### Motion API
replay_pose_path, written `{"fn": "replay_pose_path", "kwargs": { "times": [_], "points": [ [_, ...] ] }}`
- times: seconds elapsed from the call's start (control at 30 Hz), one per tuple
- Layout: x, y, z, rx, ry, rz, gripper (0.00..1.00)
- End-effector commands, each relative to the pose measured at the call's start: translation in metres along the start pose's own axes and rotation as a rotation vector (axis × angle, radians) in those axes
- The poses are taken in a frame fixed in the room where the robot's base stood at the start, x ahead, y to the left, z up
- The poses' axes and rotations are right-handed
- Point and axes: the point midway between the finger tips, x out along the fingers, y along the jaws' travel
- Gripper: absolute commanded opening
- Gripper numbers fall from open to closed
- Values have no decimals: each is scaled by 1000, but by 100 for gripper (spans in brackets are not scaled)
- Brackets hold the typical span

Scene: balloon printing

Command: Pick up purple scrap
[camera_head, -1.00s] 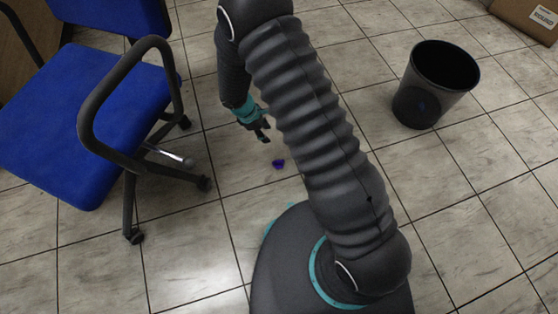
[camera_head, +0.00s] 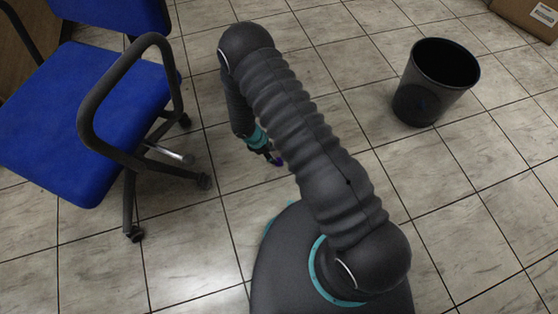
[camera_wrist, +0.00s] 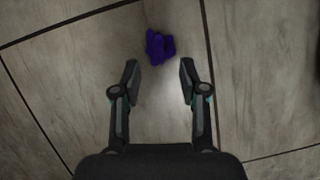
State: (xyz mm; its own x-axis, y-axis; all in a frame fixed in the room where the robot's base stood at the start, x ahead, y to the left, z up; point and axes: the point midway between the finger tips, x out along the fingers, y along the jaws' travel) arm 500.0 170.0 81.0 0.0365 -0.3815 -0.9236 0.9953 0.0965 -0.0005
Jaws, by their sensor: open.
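The purple scrap (camera_wrist: 159,46) is a small crumpled piece on the tiled floor. In the wrist view it lies just beyond my fingertips, roughly in line with the gap between them. My gripper (camera_wrist: 160,75) is open, with nothing between its fingers. In the head view my gripper (camera_head: 274,160) is low over the floor, and only a bit of the purple scrap (camera_head: 280,161) shows beside the fingertips; my arm hides part of that spot.
A blue office chair (camera_head: 75,115) with black armrests and legs stands at the left. A black bin (camera_head: 425,95) stands at the right. A cardboard box (camera_head: 528,15) is at the top right corner. The floor between arm and bin is clear.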

Motion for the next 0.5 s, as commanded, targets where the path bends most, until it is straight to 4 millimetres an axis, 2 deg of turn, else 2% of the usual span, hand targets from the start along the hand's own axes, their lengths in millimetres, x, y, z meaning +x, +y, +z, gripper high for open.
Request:
{"fn": "replay_pose_path", "kwargs": {
  "times": [0.3,0.5],
  "points": [
    [38,1,3,0,0,-2,43],
    [52,2,2,1,1,0,43]
  ]
}}
